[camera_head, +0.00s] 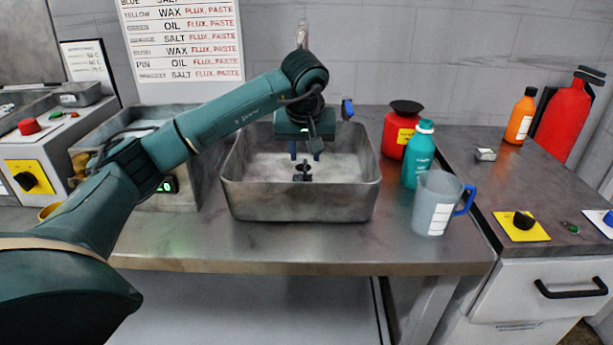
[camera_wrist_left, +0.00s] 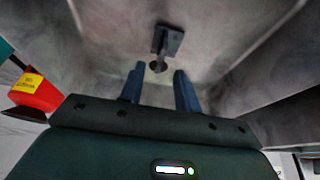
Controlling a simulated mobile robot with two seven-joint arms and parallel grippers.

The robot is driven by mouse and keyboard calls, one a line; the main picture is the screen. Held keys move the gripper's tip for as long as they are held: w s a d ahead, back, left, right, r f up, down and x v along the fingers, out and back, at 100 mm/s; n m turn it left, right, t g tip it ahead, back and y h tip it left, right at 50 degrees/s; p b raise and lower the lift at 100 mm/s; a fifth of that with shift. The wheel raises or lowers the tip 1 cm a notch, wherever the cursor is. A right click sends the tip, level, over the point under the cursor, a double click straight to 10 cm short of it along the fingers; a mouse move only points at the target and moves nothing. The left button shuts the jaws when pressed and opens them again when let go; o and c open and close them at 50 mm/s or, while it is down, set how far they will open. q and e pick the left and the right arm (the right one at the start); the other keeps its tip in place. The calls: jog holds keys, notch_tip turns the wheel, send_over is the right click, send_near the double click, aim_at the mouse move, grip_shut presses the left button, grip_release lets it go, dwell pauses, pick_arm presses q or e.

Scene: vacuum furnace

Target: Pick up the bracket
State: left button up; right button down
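The bracket (camera_head: 302,172) is a small dark blue-grey piece on the floor of a grey metal basin (camera_head: 300,201). It also shows in the left wrist view (camera_wrist_left: 167,41), just beyond my fingertips. My left gripper (camera_head: 305,151) points down into the basin above the bracket. Its two blue fingers (camera_wrist_left: 159,82) are apart with nothing between them, and a gap shows between them and the bracket. My right gripper is in neither view.
Right of the basin stand a red bottle (camera_head: 396,134), a teal bottle (camera_head: 419,155) and a clear measuring jug (camera_head: 437,203). A device with a display (camera_head: 171,185) stands close on the left. The basin walls surround my gripper.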

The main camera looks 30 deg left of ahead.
aim_at(305, 165)
pick_arm(q)
jog(key=x, duration=0.5)
jog(key=shift+f, duration=0.35)
grip_shut()
jog(key=shift+r, duration=0.1)
